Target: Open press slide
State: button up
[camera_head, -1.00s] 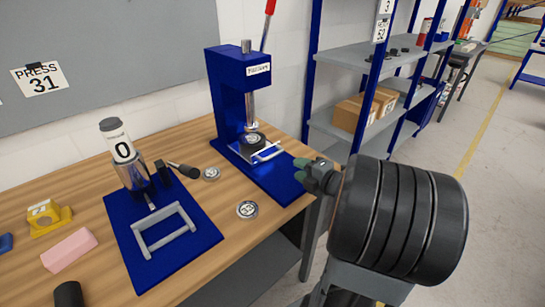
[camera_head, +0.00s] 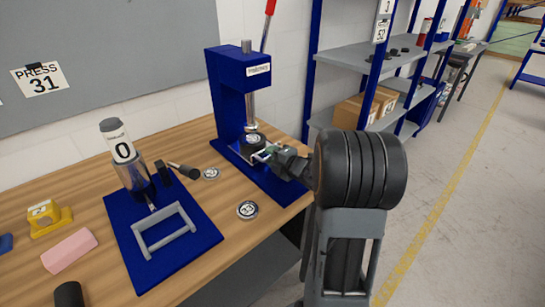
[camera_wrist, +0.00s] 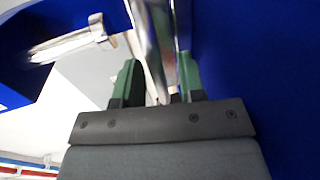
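The blue arm press (camera_head: 228,95) stands at the back right of the workbench, its red lever raised. Its slide (camera_head: 262,153) is a light metal plate with a bar handle, low at the front of the press under the ram. My gripper (camera_head: 268,155) is at the slide's handle. In the wrist view my green fingers (camera_wrist: 158,75) are apart, on either side of a shiny metal bar (camera_wrist: 152,40). A gap shows by the left finger. The head view partly hides the fingertips.
A blue plate with a grey frame (camera_head: 134,245) and a cylinder marked 0 (camera_head: 122,150) stand left of the press. Round badges (camera_head: 247,210), a pink block (camera_head: 69,250) and a yellow holder (camera_head: 45,217) lie on the bench. Shelves (camera_head: 350,55) stand behind right.

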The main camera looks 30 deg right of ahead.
jog(key=shift+c, duration=0.3)
grip_shut()
dwell(0.3)
